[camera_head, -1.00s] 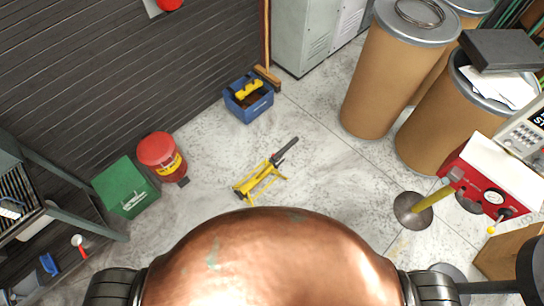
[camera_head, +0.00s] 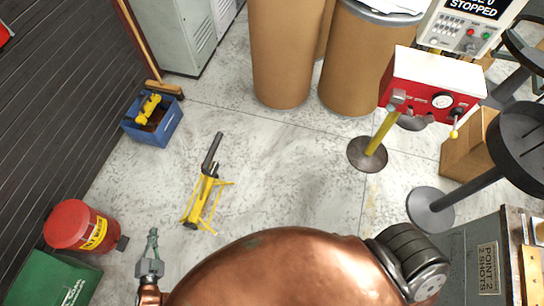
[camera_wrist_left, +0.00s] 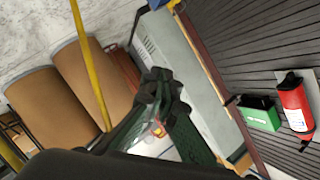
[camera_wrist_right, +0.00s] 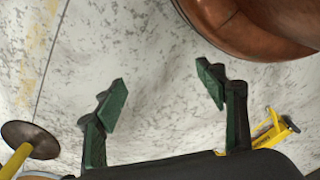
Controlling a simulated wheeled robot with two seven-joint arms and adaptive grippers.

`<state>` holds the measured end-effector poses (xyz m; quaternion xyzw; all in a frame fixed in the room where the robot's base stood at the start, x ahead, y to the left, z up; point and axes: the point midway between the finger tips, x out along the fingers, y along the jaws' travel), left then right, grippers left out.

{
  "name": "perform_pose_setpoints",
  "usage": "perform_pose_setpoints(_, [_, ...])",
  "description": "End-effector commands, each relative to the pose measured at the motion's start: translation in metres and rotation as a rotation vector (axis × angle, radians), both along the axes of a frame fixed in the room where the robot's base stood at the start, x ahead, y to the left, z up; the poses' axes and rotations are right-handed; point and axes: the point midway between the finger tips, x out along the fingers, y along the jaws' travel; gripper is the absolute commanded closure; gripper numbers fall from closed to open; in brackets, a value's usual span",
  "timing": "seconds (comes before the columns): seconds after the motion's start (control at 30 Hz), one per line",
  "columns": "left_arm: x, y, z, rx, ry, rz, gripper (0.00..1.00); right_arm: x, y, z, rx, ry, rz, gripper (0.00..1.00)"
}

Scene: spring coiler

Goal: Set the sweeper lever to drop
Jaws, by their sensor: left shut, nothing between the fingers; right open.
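A red box with a white top (camera_head: 432,78) stands on a yellow post with a round base. It has a dial on its front and a small lever with a yellow knob (camera_head: 453,134) hanging from its lower right; its label cannot be read, so I cannot tell whether this is the sweeper lever. My left gripper (camera_head: 152,245) is at the lower left of the head view, far from the box; its fingers also show in the left wrist view (camera_wrist_left: 160,84), closed and empty. My right gripper (camera_wrist_right: 165,90) is open and empty over bare floor, and hidden in the head view.
A control panel reading STOPPED (camera_head: 470,25) is behind the box. Brown drums (camera_head: 285,55) stand at the back. A black stool (camera_head: 432,208) is at right.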

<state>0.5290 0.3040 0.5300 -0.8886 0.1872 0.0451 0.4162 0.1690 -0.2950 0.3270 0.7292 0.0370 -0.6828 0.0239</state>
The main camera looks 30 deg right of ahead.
Motion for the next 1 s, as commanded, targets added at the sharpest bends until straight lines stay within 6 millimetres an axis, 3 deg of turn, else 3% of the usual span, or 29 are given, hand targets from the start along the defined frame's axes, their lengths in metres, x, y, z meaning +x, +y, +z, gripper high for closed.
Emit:
perform_pose_setpoints(0.03, [0.01, -0.01, 0.003, 0.025, -0.061, -0.048, 1.0, 0.0, 0.002, -0.008, 0.003, 0.009, -0.004, 0.35])
perform_pose_setpoints(0.27, [0.031, -0.062, 0.065, 0.151, -0.349, -0.269, 1.0, 0.009, 0.006, 0.006, 0.013, 0.035, -0.014, 0.35])
perform_pose_setpoints(0.4, [0.027, -0.097, 0.094, 0.23, -0.513, -0.404, 1.0, 0.01, 0.008, 0.018, 0.018, 0.056, -0.021, 0.35])
perform_pose_setpoints(0.6, [0.009, -0.135, 0.119, 0.327, -0.695, -0.559, 1.0, 0.01, 0.009, 0.037, 0.022, 0.08, -0.029, 0.35])
perform_pose_setpoints(0.8, [-0.004, -0.154, 0.131, 0.377, -0.786, -0.638, 1.0, 0.009, 0.009, 0.051, 0.025, 0.09, -0.033, 0.35])
perform_pose_setpoints(1.0, [-0.007, -0.157, 0.136, 0.387, -0.803, -0.652, 1.0, 0.009, 0.009, 0.055, 0.025, 0.09, -0.033, 0.35])
